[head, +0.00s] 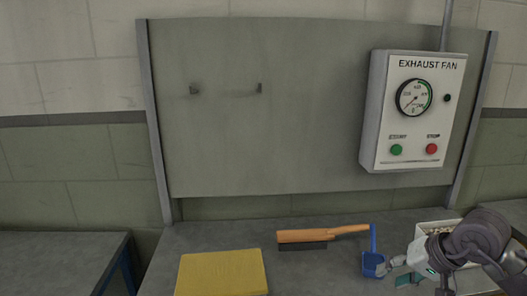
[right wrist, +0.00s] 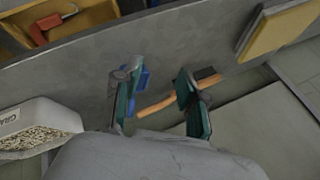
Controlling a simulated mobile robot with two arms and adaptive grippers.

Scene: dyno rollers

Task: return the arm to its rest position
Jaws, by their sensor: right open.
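My right gripper (head: 394,272) is at the lower right of the head view, low over the bench beside a blue scoop (head: 373,262). In the right wrist view my right gripper (right wrist: 157,88) has its two teal-padded fingers spread apart, with nothing held between them. The blue scoop (right wrist: 142,78) shows just behind the left finger there; I cannot tell whether they touch. A brush with an orange handle (head: 322,234) lies on the bench left of the scoop; its handle (right wrist: 160,103) shows beyond the fingers. My left gripper is in neither view.
A white bin of pale grains (head: 437,226) stands behind my right arm; it also shows in the wrist view (right wrist: 45,118). A yellow block (head: 222,272) lies on the grey bench (head: 315,275). An exhaust fan box (head: 412,110) and two hooks are on the back panel (head: 270,140).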

